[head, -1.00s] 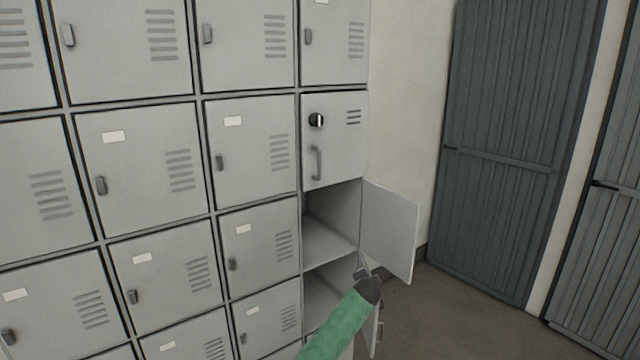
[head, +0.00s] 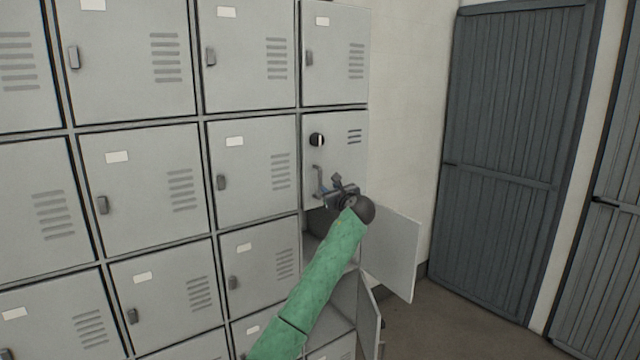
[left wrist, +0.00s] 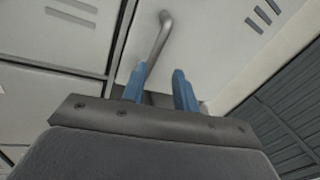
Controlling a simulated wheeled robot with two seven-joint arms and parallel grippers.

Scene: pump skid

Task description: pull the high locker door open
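The high locker door (head: 345,135) is in the rightmost column in the head view and looks closed. My left gripper (head: 326,188) is just in front of the lower part of the handle. In the left wrist view, its two blue fingers (left wrist: 159,82) stand apart, and the handle (left wrist: 157,38) rises just beyond them, closer to the left finger. I cannot tell whether a finger touches it. My right gripper is not in view.
Below the door, open compartments have a door (head: 390,250) swung out to the right and a lower one (head: 369,318) also ajar. Closed lockers (head: 150,190) fill the left. A grey slatted door (head: 510,150) stands at right, with clear floor (head: 450,320) before it.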

